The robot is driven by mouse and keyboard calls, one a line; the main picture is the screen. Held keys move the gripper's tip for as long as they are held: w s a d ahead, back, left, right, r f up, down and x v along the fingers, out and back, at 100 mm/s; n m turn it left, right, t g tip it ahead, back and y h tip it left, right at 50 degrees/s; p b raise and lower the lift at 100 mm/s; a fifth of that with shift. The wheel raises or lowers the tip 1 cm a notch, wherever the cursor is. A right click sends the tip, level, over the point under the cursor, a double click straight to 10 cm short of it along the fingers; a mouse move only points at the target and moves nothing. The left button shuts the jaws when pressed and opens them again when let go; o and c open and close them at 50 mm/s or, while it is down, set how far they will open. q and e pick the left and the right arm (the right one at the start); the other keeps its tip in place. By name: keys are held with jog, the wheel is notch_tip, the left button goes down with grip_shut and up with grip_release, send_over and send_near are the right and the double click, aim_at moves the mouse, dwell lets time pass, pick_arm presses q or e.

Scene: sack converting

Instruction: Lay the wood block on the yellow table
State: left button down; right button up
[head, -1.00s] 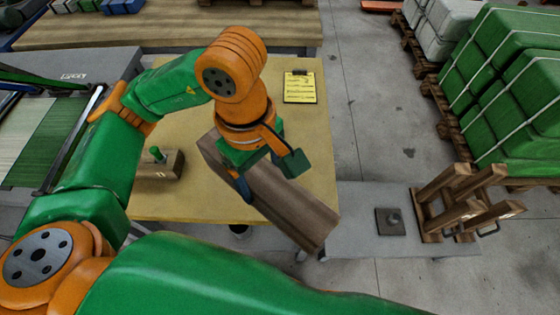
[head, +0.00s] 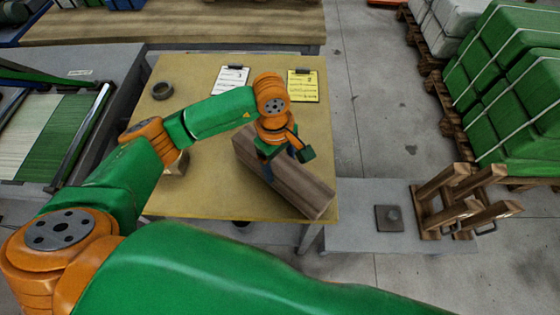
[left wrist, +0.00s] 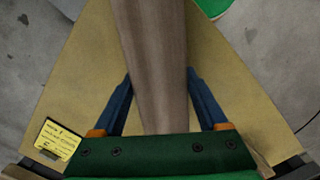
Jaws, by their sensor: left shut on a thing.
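The wood block (head: 292,187) is a long brown beam over the front right part of the yellow table (head: 200,200). It lies slantwise, its near end close to the table's right front corner. My left gripper (head: 282,165) is shut across the block from above. In the left wrist view the blue fingers stand on both sides of the block (left wrist: 155,60), with the yellow table (left wrist: 80,80) beneath. I cannot tell whether its underside touches the table. My right gripper is not in view.
Two clipboards, one white (head: 230,79) and one yellow (head: 303,86), and a dark ring (head: 162,90) lie on the table's back part. A small wooden piece (head: 178,166) is partly hidden by my arm. A grey low surface (head: 355,220) with wooden trestles (head: 460,205) stands right.

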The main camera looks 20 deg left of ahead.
pick_arm(q)
grip_release()
jog(key=shift+r, duration=0.25)
notch_tip(320, 180, up, 12)
jog(key=b, duration=0.1)
jog(key=shift+a+f, duration=0.15)
jog(key=shift+a, duration=0.3)
jog(key=shift+w, duration=0.1)
